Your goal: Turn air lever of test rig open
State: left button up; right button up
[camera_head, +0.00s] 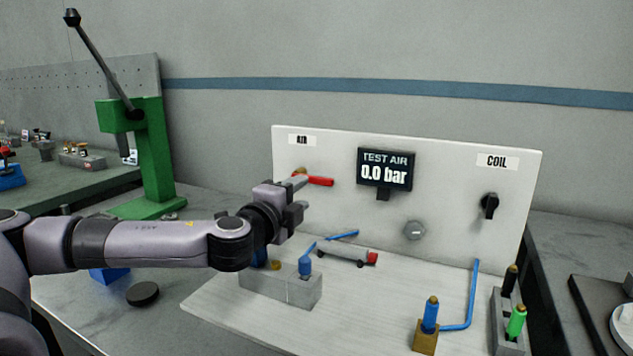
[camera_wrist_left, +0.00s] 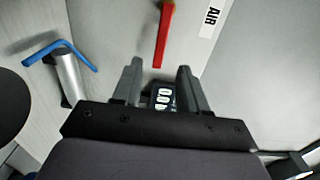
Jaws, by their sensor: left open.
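The air lever (camera_head: 320,181) is a red handle on the white panel of the test rig (camera_head: 450,165), below the AIR label. It lies about level and points right. In the left wrist view the red lever (camera_wrist_left: 164,32) shows just beyond the fingertips. My left gripper (camera_head: 301,197) is in front of the panel, close to the lever, and hides part of its mount. In the wrist view my left gripper (camera_wrist_left: 159,70) is open with no object held. I cannot tell whether a finger touches the lever. The display (camera_head: 385,170) reads TEST AIR 0.0 bar. My right gripper is not in view.
A black coil knob (camera_head: 489,206) is on the panel's right. Below stand a grey block (camera_head: 285,286), a cylinder with a red end (camera_head: 346,256), blue tubing (camera_head: 473,295) and a brass-based plug (camera_head: 426,335). A green press (camera_head: 155,150) stands at left.

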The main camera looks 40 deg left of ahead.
aim_at(316, 181)
pick_arm(q)
jog(key=p+x, duration=0.1)
jog(key=x, duration=0.3)
jog(key=shift+w+a+r+p, duration=0.1)
jog(key=shift+w+a+p, duration=0.05)
jog(key=shift+w+p, duration=0.2)
jog(key=shift+x, duration=1)
grip_shut()
